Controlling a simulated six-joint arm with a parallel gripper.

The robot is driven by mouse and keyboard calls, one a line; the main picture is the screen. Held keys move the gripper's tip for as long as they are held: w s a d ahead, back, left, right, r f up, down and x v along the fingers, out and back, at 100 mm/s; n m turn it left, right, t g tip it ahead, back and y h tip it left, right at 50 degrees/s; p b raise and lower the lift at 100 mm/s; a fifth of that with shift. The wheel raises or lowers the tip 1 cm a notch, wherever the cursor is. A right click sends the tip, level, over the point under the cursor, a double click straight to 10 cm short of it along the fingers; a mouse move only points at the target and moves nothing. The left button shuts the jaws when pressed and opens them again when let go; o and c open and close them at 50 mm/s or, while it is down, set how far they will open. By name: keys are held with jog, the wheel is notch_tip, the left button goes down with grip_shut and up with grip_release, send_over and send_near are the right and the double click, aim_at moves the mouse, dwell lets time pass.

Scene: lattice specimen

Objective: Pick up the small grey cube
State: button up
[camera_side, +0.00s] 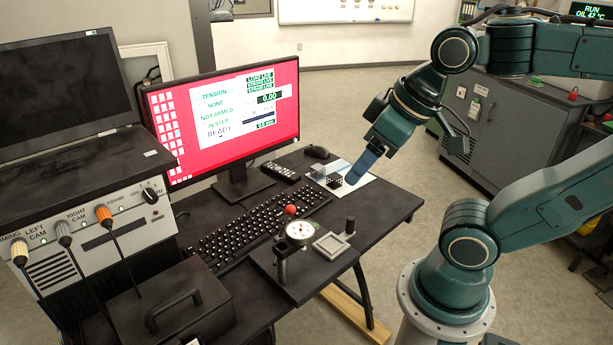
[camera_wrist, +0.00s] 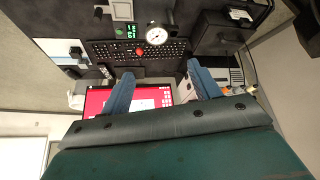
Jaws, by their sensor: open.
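A small grey cube (camera_side: 318,171) sits on a pale sheet (camera_side: 359,185) at the back right of the desk in the side view. A darker lattice-like cube (camera_side: 335,182) sits beside it, nearer the front. The sheet lies at the left there, outside the fingers, and the grey cube is too small to tell.
The monitor (camera_side: 225,115) and keyboard (camera_side: 258,225) stand left of the sheet. A remote (camera_side: 281,172) and mouse (camera_side: 316,152) lie close to it. A dial gauge (camera_side: 299,231), red ball (camera_side: 290,210) and square tray (camera_side: 331,244) are nearer the front. The desk's right edge is close to the sheet.

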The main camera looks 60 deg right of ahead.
jog(key=w+d+r+m+g, duration=0.1)
jog(key=w+d+r, duration=0.15)
jog(key=w, duration=0.45)
jog(key=w+d+r+g, duration=0.1)
jog(key=w+d+r, duration=0.1)
jog(key=w+d, duration=0.3)
jog(key=m+g, duration=0.3)
jog(key=g, duration=0.1)
send_over(320, 168)
notch_tip(320, 168, down, 24)
jog(key=r, duration=0.1)
notch_tip(320, 168, down, 9)
jog(key=shift+r, duration=0.2)
jog(key=shift+f, duration=0.25)
